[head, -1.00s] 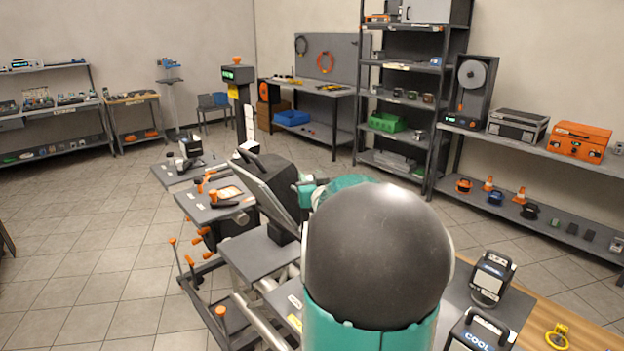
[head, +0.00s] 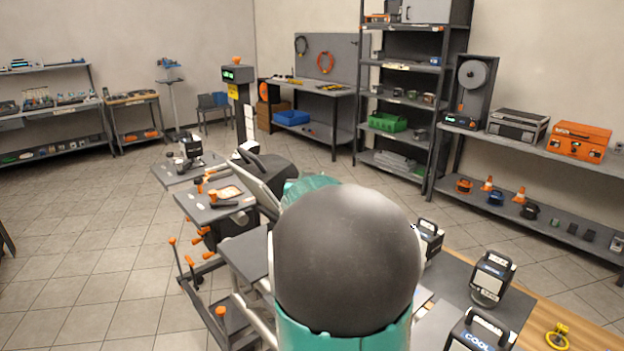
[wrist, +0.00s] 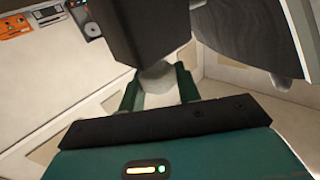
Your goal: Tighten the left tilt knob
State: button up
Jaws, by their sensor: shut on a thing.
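In the wrist view my gripper (wrist: 158,82) has its two green fingers on either side of a pale grey rounded piece (wrist: 157,76), which looks like the tilt knob, and is shut on it. The knob sits against a dark block-shaped body (wrist: 145,25). A large dark curved part (wrist: 250,35) is at the upper right. The knob's markings and how tight it sits cannot be seen. In the head view my own arm's dark, rounded link and teal shell hide the gripper and the knob.
Box lamps with handles stand at right: one (head: 492,277), one marked COOL (head: 480,332), and one partly hidden (head: 430,240). A yellow ring clamp (head: 558,336) lies on the wood top. Grey platforms with orange knobs (head: 216,203) stand at left. The tiled floor (head: 95,250) is open.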

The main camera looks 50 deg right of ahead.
jog(key=shift+r, duration=0.1)
jog(key=o, duration=0.9)
jog(key=shift+o, duration=0.2)
jog(key=v, duration=1.3)
jog(key=shift+s+a, duration=0.25)
jog(key=shift+a, duration=0.05)
